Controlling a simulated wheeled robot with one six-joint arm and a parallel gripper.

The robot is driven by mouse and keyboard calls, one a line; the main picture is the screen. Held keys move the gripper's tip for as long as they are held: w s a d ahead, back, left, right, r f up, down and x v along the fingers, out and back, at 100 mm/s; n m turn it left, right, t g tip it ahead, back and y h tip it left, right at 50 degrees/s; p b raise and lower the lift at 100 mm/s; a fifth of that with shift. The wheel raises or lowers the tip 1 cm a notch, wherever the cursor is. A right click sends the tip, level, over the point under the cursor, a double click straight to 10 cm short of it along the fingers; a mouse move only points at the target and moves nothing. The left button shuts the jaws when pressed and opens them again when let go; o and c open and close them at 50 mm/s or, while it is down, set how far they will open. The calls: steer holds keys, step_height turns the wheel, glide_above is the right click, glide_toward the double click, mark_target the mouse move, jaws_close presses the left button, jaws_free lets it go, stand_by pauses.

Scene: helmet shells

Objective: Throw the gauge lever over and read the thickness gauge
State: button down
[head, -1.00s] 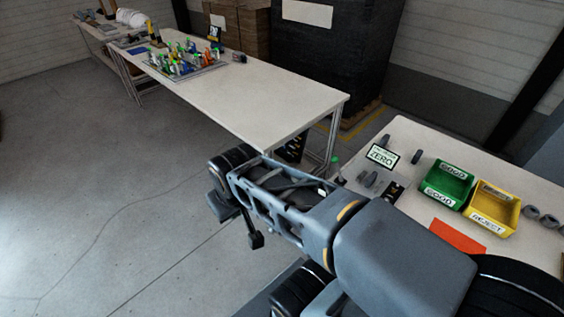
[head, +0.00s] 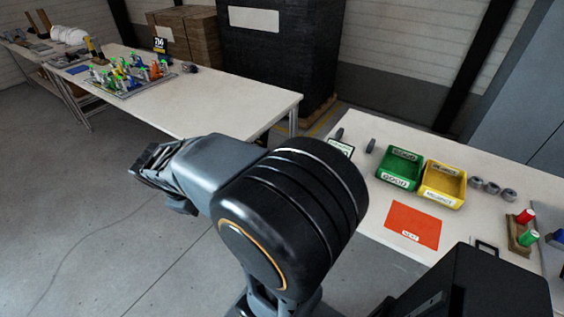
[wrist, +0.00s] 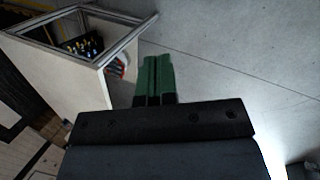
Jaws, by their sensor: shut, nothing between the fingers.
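My gripper (wrist: 154,80) shows in the wrist view with its green fingers together and nothing between them. It is over open floor beside a table's end. In the head view my arm reaches left, away from the right-hand table (head: 460,232). A small framed sign (head: 341,148) stands on that table, partly hidden by my arm. Two small dark upright pieces (head: 370,145) stand close to it. I cannot make out the gauge or its lever; my arm covers that part of the table.
A green bin (head: 398,167) and a yellow bin (head: 443,184) stand behind an orange mat (head: 412,225). Several grey round parts (head: 492,188) lie right of them. Another table (head: 230,103) at the back left carries a board of colourful parts (head: 130,76). Bare floor lies at left.

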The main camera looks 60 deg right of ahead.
steer(key=w+d+f+n+g+h, duration=0.2)
steer(key=d+h, duration=0.1)
steer(key=d, duration=0.3)
steer(key=w+d+f+n+g+h+b, duration=0.1)
steer(key=d+f+n+g+h, duration=0.1)
steer(key=d, duration=0.5)
steer(key=w+d+f+n+g+h, duration=0.2)
steer(key=d+f+n+g+h, duration=0.1)
steer(key=d, duration=0.4)
steer(key=shift+w+d+n+g+h, duration=0.15)
steer(key=shift+w+n+g+h, duration=0.15)
steer(key=shift+g, duration=0.1)
steer(key=r+p+x, duration=0.1)
steer(key=x, duration=1.2)
steer(key=shift+s+d, duration=0.35)
steer(key=shift+s, duration=0.05)
steer(key=shift+r, duration=0.1)
steer(key=shift+s+r, duration=0.25)
steer(key=shift+s, duration=0.05)
